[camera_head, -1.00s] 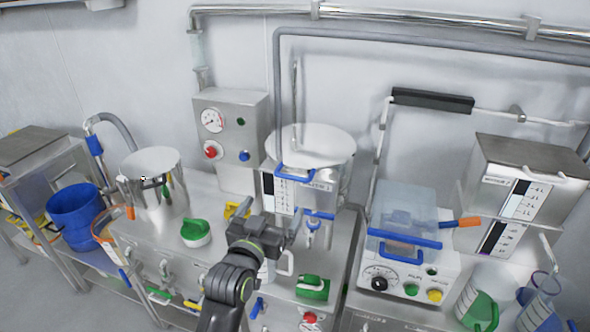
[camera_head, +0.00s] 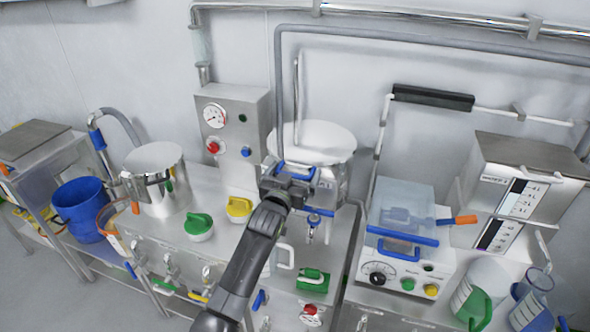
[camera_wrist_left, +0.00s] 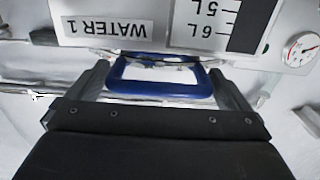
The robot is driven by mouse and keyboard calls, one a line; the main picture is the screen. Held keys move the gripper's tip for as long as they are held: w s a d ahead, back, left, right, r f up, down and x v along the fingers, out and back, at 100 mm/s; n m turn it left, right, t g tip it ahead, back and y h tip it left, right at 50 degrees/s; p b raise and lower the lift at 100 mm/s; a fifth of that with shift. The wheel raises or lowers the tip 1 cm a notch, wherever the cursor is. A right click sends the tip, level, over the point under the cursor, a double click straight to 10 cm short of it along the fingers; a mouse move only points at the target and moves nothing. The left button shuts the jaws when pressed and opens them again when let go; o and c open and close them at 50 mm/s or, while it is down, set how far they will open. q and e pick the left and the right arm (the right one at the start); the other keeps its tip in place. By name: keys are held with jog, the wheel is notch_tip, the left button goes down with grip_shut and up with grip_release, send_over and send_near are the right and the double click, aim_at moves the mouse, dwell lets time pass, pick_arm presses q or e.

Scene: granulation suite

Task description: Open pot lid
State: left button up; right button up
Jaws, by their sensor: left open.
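A round steel vessel with a pale, flat lid (camera_head: 318,141) stands against the wall in the head view. The lid is down. A blue loop handle (camera_head: 296,167) sits at its front edge, partly hidden by my gripper; it also shows in the left wrist view (camera_wrist_left: 160,88). My left gripper (camera_head: 288,178) is open at the handle. In the wrist view the handle lies between the two spread fingers (camera_wrist_left: 160,80), with gaps at its sides. A "WATER 1" label (camera_wrist_left: 103,30) is beside it, upside down. My right gripper is not in view.
A steel pot (camera_head: 157,187), a blue bucket (camera_head: 80,208) and green and yellow knobbed pieces (camera_head: 199,225) stand left. A gauge box (camera_head: 232,130) is left of the vessel. A clear-lidded machine (camera_head: 402,225) stands right. A grey pipe (camera_head: 279,90) runs down close behind.

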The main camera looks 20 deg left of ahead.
pick_arm(q)
jog(key=shift+w, duration=0.45)
